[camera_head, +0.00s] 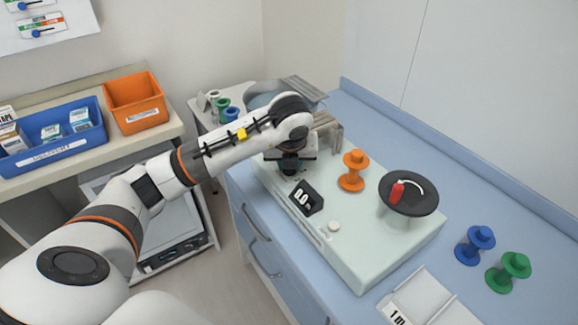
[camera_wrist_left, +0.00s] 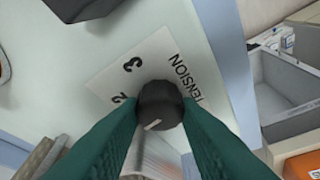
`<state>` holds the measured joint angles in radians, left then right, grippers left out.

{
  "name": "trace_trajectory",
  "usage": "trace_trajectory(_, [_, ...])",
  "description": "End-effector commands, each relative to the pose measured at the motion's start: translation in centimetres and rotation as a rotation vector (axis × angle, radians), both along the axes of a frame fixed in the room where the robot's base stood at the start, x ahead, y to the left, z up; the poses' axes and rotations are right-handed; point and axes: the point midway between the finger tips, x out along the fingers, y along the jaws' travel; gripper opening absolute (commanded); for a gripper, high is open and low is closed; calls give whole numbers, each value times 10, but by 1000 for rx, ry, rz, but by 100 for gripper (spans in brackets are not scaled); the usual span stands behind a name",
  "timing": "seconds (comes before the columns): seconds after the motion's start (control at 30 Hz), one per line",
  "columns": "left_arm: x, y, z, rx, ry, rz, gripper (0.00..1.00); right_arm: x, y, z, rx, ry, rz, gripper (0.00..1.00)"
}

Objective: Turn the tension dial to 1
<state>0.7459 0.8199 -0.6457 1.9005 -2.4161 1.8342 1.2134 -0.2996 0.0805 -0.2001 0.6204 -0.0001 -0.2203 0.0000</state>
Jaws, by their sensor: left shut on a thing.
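The dark tension dial (camera_wrist_left: 160,104) sits on a white label plate (camera_wrist_left: 112,83) printed TENSION, with 3 and 2 showing. The dial's white mark points toward the bottom of the wrist view, slightly left, and not at the 3 or the 2. No 1 can be seen; my fingers cover part of the plate. My left gripper (camera_wrist_left: 160,118) is shut on the dial, one green finger on each side. In the head view my left gripper (camera_head: 290,167) is at the far left end of the pale device (camera_head: 349,243), and the dial is hidden. My right gripper is not in view.
The device bears a 0.0 display (camera_head: 306,197), an orange spool (camera_head: 353,170) and a black disc (camera_head: 409,194) with a red handle. Blue (camera_head: 474,245) and green (camera_head: 508,272) spools and a white tray (camera_head: 432,297) are on the blue counter to the right.

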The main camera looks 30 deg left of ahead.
Motion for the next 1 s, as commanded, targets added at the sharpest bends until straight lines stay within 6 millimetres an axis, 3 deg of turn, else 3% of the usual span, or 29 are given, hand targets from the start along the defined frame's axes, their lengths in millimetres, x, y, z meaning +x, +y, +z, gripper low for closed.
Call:
trace_trajectory(0.43, [2,0,2,0,-6,266,7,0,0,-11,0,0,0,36])
trace_trajectory(1.0, [3,0,3,-1,-7,317,7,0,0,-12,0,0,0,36])
